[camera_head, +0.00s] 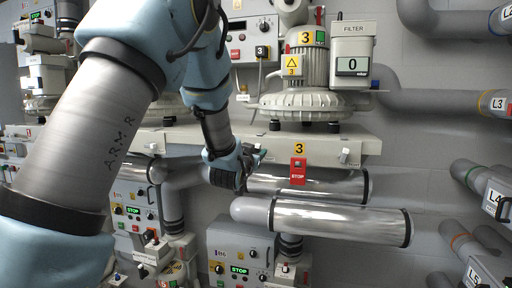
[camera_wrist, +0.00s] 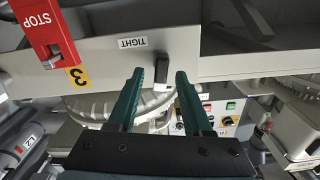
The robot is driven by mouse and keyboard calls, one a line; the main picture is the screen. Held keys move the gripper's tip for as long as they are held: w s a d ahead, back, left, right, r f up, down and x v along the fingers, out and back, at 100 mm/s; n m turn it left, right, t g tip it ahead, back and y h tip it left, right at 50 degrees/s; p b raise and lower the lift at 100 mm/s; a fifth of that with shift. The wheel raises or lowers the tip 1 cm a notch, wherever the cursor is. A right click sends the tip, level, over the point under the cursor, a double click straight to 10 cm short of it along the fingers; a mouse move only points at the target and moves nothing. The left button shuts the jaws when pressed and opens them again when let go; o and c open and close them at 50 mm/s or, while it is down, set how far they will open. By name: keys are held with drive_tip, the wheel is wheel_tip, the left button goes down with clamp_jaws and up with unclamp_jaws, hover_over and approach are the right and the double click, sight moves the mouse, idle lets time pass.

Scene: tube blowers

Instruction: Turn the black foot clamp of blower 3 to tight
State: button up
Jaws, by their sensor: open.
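The black foot clamp (camera_wrist: 162,68) of blower 3 shows in the wrist view as a short dark lever on the front of the pale shelf beam. It lies between my fingertips, its length roughly along the fingers. An upside-down TIGHT label (camera_wrist: 132,42) is just left of it. My gripper (camera_wrist: 160,74) is open, one teal finger on each side, with no clear contact. In the head view my gripper (camera_head: 262,153) is at the beam's front, left of the yellow 3 tag, and I cannot make out the clamp there. Blower 3 (camera_head: 306,95) stands on the beam.
A red STOP tag (camera_head: 298,172) hangs from the beam, right of my gripper. Shiny pipes (camera_head: 335,222) run below. Another clamp-like fitting (camera_head: 345,155) is further right on the beam. A control box (camera_head: 240,256) is lower down.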

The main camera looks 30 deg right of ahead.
drive_tip(key=shift+w+d, duration=0.3)
drive_tip(key=shift+w, duration=0.1)
clamp_jaws()
idle(0.4)
